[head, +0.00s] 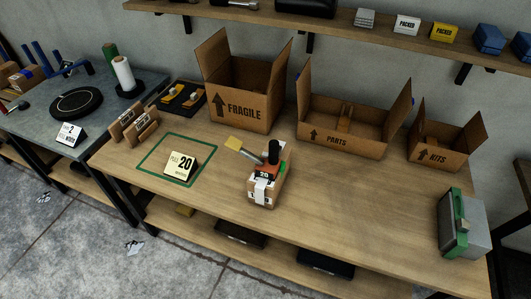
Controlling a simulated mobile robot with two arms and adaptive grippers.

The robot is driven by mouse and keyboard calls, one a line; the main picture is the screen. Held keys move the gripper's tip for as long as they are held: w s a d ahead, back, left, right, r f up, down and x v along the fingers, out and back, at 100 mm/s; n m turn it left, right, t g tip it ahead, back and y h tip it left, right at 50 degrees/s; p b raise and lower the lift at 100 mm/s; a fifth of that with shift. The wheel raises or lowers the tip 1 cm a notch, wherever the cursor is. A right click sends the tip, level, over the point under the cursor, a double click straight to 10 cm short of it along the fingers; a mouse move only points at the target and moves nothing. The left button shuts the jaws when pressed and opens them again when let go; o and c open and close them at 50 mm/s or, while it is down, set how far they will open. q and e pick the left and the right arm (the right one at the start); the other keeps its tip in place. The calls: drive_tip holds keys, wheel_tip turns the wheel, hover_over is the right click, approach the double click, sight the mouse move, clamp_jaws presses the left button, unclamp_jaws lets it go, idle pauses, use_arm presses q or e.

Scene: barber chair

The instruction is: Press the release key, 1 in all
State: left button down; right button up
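I cannot pick out a release key for certain. A grey box-shaped device with a green front (462,225) stands at the right end of the wooden bench; any key on it is too small to tell. A small carton (262,194) stands mid-bench near the front edge. On or against its top is a red and black tool (271,160) with a dark upright handle, a yellow flat part sticking out left and a small green part at right. Neither of my grippers is in view.
Open cartons marked FRAGILE (240,108), PARTS (340,139) and KITS (429,157) line the bench back. A shelf (390,35) hangs above. Bare wood lies between the small carton and the grey device.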

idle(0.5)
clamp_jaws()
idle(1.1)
